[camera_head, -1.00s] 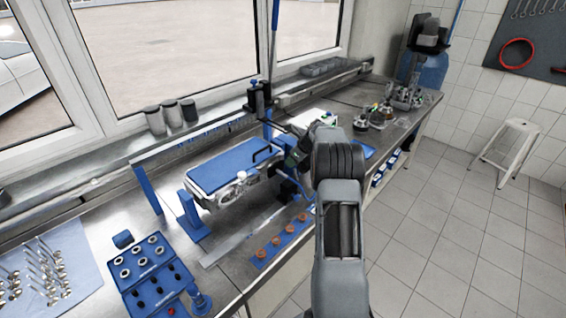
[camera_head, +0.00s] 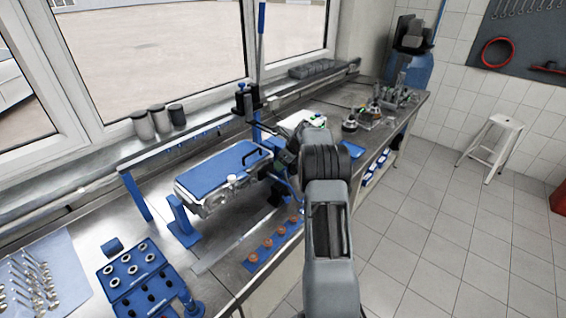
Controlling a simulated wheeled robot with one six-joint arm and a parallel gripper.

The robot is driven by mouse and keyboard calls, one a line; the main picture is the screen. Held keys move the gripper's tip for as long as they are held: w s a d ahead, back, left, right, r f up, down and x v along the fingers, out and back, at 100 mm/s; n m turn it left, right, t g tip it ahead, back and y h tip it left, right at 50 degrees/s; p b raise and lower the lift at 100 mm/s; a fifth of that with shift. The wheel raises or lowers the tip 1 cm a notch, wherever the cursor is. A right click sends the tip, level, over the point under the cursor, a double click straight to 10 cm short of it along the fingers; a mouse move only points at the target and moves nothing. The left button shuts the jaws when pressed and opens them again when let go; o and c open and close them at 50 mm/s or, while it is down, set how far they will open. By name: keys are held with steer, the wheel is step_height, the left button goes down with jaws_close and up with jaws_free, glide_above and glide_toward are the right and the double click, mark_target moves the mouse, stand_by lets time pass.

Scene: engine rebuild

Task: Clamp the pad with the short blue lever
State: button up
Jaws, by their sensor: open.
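The blue pad (camera_head: 222,172) lies flat on top of the metal cylinder head on the bench, left of my arm. A black bent handle (camera_head: 257,153) stands at its right end. A tall blue lever (camera_head: 261,38) rises from the black and blue clamp stand (camera_head: 248,100) behind the pad. I cannot clearly make out a separate short blue lever; a blue upright part (camera_head: 257,128) shows below the stand. My gripper (camera_head: 284,160) is by the pad's right end, small and partly hidden by my wrist. It is open, and I see nothing held in it.
A blue strip with copper-coloured rings (camera_head: 272,246) lies at the bench's front edge. A blue tray of rings (camera_head: 135,275) and a cloth with valves (camera_head: 40,280) are at the left. Grey cups (camera_head: 160,121) stand on the sill. Floor to the right is clear up to a white stool (camera_head: 490,145).

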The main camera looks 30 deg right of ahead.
steer(key=b+v, duration=0.2)
steer(key=v, duration=1.2)
steer(key=shift+b, duration=0.3)
steer(key=shift+f+n, duration=0.15)
steer(key=shift+n, duration=0.15)
